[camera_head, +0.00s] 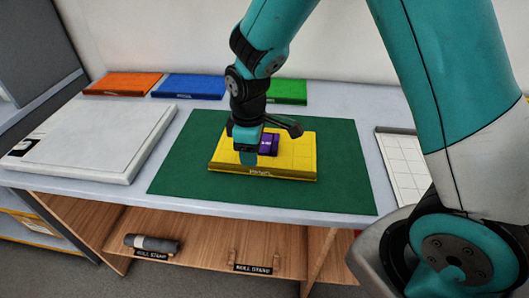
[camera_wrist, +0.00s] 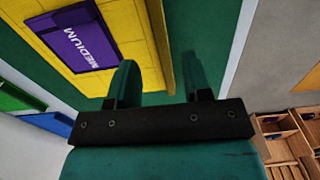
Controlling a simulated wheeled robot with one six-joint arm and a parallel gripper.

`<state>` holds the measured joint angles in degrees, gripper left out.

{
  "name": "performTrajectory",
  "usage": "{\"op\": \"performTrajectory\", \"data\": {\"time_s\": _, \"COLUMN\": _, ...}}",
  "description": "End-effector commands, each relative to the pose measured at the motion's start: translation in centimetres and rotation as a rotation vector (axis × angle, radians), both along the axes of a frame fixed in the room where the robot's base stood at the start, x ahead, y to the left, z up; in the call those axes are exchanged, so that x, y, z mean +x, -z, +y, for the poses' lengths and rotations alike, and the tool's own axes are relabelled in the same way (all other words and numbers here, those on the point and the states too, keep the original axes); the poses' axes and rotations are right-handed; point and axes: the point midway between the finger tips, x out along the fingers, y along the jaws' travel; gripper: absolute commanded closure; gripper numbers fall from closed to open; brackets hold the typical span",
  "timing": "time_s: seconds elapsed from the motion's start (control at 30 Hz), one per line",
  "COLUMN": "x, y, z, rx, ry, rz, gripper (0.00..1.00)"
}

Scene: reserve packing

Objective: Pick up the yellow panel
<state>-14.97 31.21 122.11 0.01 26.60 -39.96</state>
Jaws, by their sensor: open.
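The yellow panel (camera_head: 292,165) lies flat on a green mat (camera_head: 190,165) on the table. A purple block (camera_head: 269,144) sits on top of it, and in the wrist view the block (camera_wrist: 75,38) reads "MEDIUM". My gripper (camera_head: 246,157) is open and points down at the panel's left part, hiding some of it. In the wrist view, the near edge of the panel (camera_wrist: 128,35) appears between the two fingers of my gripper (camera_wrist: 160,78). I cannot tell whether the fingers touch it.
Orange (camera_head: 123,84), blue (camera_head: 190,86) and green (camera_head: 288,92) panels lie along the back. A large white panel (camera_head: 95,140) is at the left, and a white tray (camera_head: 405,165) at the right. Below the tabletop is a wooden shelf with a grey roll (camera_head: 152,243). The mat around the yellow panel is clear.

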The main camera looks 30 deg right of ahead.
Motion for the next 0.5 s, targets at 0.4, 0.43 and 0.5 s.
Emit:
{"op": "performTrajectory", "data": {"time_s": 0.4, "x": -0.2, "y": 4.8, "z": -0.1, "rx": 0.0, "ry": 0.001, "rz": 0.001, "gripper": 0.55}}
{"op": "performTrajectory", "data": {"time_s": 0.43, "x": -0.2, "y": 4.9, "z": -0.1, "rx": 0.0, "ry": 0.001, "rz": 0.001, "gripper": 0.55}}
{"op": "performTrajectory", "data": {"time_s": 0.5, "x": -0.2, "y": 4.9, "z": -0.1, "rx": 0.001, "ry": 0.001, "rz": 0.001, "gripper": 0.55}}
